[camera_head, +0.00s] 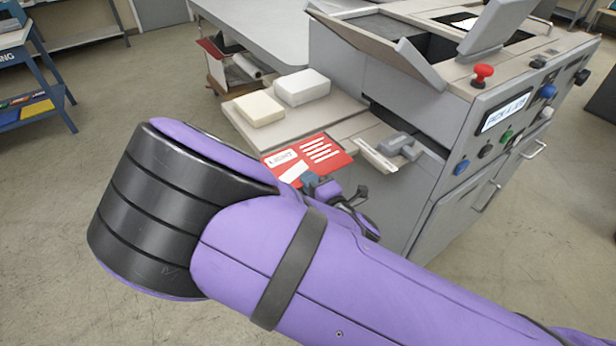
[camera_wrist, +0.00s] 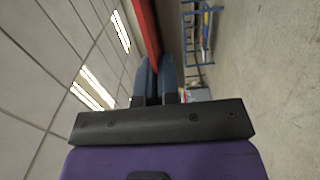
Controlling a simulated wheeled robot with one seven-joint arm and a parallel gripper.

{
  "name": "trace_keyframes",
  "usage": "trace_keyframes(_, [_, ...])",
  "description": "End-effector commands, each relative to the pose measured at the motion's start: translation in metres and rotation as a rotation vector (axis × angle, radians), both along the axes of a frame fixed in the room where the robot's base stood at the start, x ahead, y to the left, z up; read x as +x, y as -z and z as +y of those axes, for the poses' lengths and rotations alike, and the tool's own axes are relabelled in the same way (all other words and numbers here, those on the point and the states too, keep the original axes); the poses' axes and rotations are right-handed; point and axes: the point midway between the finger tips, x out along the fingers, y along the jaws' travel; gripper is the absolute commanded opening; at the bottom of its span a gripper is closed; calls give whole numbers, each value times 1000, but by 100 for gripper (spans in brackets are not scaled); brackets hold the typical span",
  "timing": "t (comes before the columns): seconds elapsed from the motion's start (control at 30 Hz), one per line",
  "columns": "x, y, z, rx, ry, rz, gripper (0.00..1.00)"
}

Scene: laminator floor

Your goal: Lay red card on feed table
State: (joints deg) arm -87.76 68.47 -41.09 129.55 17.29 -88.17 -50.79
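The red card (camera_head: 335,157), with a white label reading "LIGHT" and white lines, shows face-on in the head view. It overlaps the front edge of the beige feed table (camera_head: 335,112) of the grey machine; I cannot tell whether it touches the table. My gripper (camera_head: 312,184) is at the card's lower edge, partly hidden behind my purple arm. In the wrist view, the two dark fingers of my gripper (camera_wrist: 154,80) are close together, with the card (camera_wrist: 145,25) as a thin red strip running out from between them.
A cream block (camera_head: 259,108) and a white block (camera_head: 302,87) stand on the table's far left part. A grey clamp-like part (camera_head: 398,145) and a pale bar (camera_head: 374,156) lie right of the card.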

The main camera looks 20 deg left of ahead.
Motion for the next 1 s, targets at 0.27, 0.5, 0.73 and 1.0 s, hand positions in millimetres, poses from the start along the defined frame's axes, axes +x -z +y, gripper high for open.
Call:
trace_keyframes(0.27, [0,3,0,0,0,0,24])
trace_keyframes(0.5, [0,3,0,0,0,0,29])
trace_keyframes(0.73, [-6,0,-8,-2,1,2,29])
trace_keyframes(1.0, [-41,0,-46,-2,2,2,29])
